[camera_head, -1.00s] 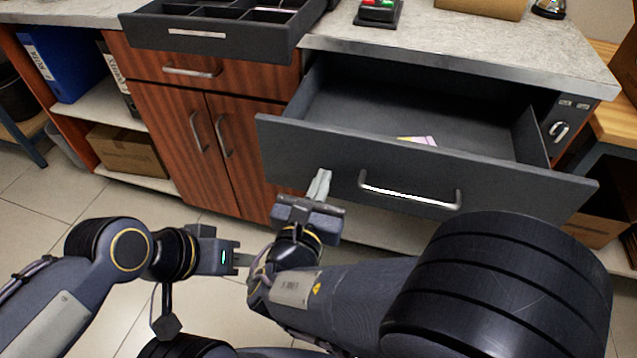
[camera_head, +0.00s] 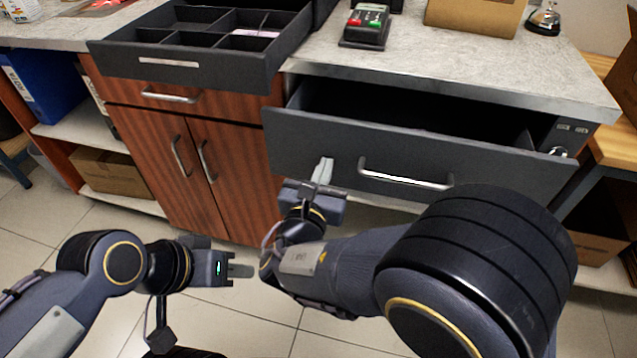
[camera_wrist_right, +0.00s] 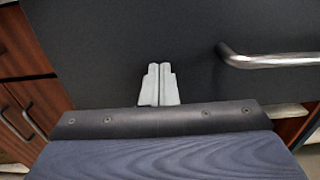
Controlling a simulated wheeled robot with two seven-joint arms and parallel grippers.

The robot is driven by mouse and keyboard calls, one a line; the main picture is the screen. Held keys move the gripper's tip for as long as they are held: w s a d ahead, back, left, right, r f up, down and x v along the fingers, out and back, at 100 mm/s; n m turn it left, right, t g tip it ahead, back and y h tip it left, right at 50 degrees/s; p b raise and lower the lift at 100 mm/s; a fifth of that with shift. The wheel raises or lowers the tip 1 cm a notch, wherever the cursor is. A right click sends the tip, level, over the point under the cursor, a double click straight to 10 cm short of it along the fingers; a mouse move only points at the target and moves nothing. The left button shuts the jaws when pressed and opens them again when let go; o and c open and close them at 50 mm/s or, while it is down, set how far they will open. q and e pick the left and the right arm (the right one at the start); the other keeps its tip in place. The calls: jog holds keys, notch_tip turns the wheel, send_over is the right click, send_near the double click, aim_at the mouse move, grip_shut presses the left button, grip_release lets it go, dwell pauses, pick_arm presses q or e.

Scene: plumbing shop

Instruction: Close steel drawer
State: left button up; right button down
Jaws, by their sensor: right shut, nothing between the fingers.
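The steel drawer (camera_head: 300,140) is dark grey and stands partly open under the right counter, with its inside in shadow. Its bar handle (camera_head: 405,178) is on the front panel. My right gripper (camera_head: 323,168) is shut and empty, its fingertips at the drawer front, left of the handle. In the right wrist view the shut fingers (camera_wrist_right: 158,85) point at the dark front panel (camera_wrist_right: 110,45), with the handle (camera_wrist_right: 268,60) to their right; they appear to touch the panel. My left gripper (camera_head: 240,271) is low at the left, away from the drawer; its finger gap is not clear.
An open cash tray drawer (camera_head: 180,68) juts out at the upper left above a wooden cabinet (camera_head: 195,170). A card terminal (camera_head: 366,25), a cardboard box (camera_head: 475,15) and a bell (camera_head: 543,18) stand on the counter (camera_head: 450,60). A key lock (camera_head: 558,150) is at the right.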

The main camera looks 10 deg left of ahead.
jog(key=w, duration=1.4)
jog(key=shift+w+d+b, duration=0.2)
jog(key=shift+d+b, duration=0.05)
jog(key=shift+b, duration=0.05)
jog(key=shift+w+d+r, duration=0.1)
jog(key=shift+w+r, duration=0.05)
jog(key=shift+r, duration=0.05)
jog(key=shift+r, duration=0.1)
